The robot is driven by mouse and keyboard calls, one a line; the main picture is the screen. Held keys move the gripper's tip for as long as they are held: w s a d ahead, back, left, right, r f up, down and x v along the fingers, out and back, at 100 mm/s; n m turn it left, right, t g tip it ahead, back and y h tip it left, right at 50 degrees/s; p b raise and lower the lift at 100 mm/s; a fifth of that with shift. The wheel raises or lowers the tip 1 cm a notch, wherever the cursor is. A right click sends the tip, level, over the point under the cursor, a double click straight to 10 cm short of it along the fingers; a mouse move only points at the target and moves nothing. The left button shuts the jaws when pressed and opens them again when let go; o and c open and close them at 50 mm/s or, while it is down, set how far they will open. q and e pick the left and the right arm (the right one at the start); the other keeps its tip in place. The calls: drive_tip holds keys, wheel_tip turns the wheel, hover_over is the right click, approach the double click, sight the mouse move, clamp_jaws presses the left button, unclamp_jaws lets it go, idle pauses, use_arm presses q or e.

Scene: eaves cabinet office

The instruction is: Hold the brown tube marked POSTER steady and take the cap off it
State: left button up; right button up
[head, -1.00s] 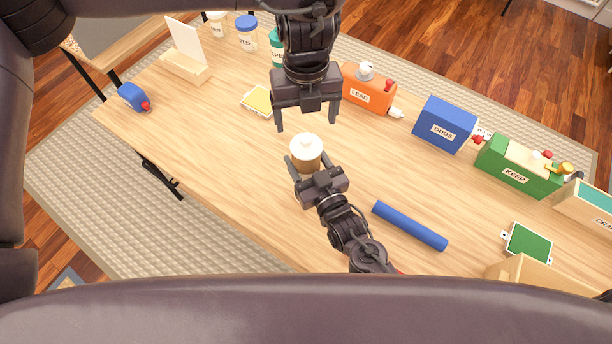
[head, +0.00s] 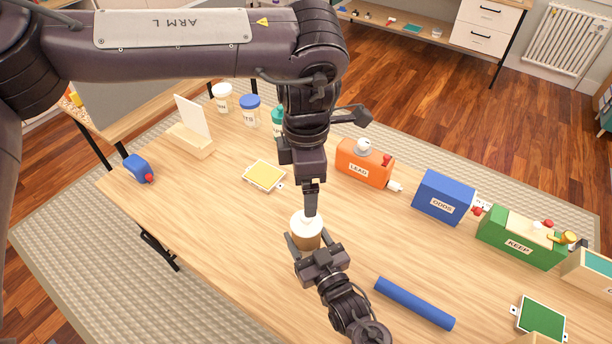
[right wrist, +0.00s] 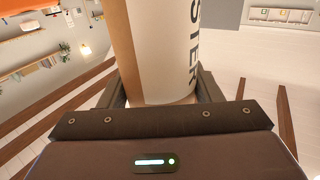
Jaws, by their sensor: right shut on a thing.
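The brown tube (head: 306,242) stands upright on the table, with a white cap (head: 304,228) on its top. In the right wrist view the tube (right wrist: 160,50) shows a white label with the letters STER. My right gripper (head: 311,240) is shut on the tube, one finger on each side below the cap. My left gripper (head: 311,213) points down over the cap and is seen edge-on, one finger covering the other. Its tips overlap the cap in the picture; I cannot tell whether they touch it or how far apart they are.
A blue rod (head: 414,303) lies to the right of my right arm. An orange LEAD box (head: 364,163), a blue ODDS box (head: 443,197) and a green KEEP box (head: 520,238) line the far side. A yellow pad (head: 264,175) lies behind left. The table left of the tube is clear.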

use_arm(q)
wheel_tip(320, 180, down, 12)
drive_tip(key=shift+r+m, duration=0.25)
drive_tip(key=shift+m, duration=0.95)
drive_tip(key=c, duration=1.2)
drive_tip(key=shift+r, duration=0.15)
drive_tip(key=shift+r, duration=1)
